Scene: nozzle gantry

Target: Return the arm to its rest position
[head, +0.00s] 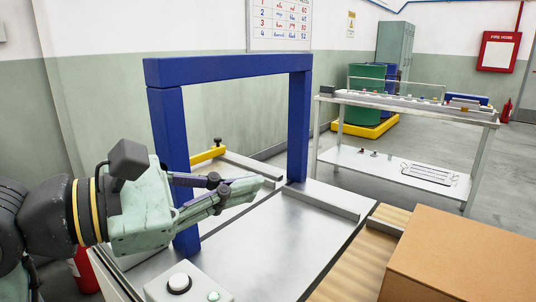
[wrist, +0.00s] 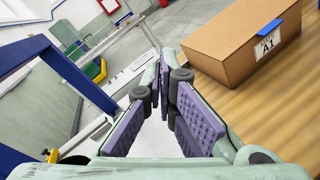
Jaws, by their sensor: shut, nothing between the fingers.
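My gripper (head: 255,185) is at the left of the head view, in front of the blue gantry frame (head: 230,66). Its fingers point right, over the metal table (head: 290,228). In the wrist view its purple-padded fingers (wrist: 168,75) run forward and hold nothing. The gripper is shut and clear of the tabletop. The gantry's near post is partly hidden behind the gripper. My arm comes in from the left edge of the head view.
A cardboard box (head: 465,255) stands on the wooden surface (head: 345,270) at right and also shows in the wrist view (wrist: 225,48). A white button (head: 179,282) is on a box at the front. A two-level bench (head: 400,105) stands behind.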

